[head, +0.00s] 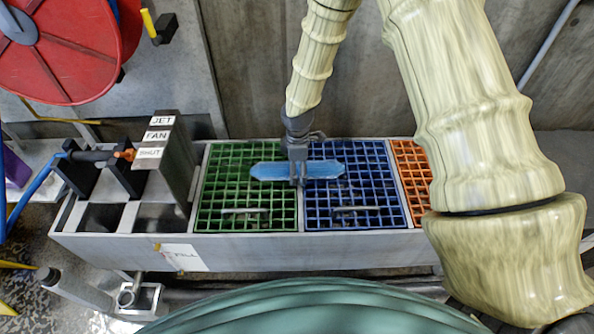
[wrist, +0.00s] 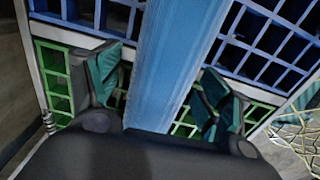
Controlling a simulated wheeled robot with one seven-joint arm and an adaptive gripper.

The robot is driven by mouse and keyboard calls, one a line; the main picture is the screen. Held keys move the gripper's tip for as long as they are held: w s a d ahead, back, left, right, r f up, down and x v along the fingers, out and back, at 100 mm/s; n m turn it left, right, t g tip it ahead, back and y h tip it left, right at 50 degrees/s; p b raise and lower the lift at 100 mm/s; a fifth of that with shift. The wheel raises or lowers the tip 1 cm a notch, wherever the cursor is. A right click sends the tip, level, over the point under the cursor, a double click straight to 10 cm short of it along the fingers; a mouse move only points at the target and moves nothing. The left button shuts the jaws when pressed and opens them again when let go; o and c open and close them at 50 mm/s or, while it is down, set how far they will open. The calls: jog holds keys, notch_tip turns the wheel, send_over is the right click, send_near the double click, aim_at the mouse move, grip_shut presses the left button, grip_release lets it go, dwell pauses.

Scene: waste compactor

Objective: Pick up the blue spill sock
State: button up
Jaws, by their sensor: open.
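The blue spill sock (head: 325,170) is a long flat light-blue piece with pointed ends. It lies across the divider between the green grate (head: 222,193) and the blue grate (head: 375,190). My gripper (head: 298,174) points down over the sock's middle in the head view and hides part of it. In the wrist view the sock (wrist: 178,50) runs between the two spread teal-padded fingers of my gripper (wrist: 162,88), with a gap on each side. The gripper is open and holds nothing.
The grates sit in a grey trough, with an orange grate (head: 408,165) to the right, partly behind my arm. A block labelled JET, FAN, SHUT (head: 157,135) and a blue hose nozzle (head: 90,155) are at left. A red reel (head: 75,50) is upper left; a wall stands behind.

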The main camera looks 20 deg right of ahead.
jog(key=c, duration=1.2)
jog(key=shift+r, duration=0.1)
jog(key=shift+c, duration=0.2)
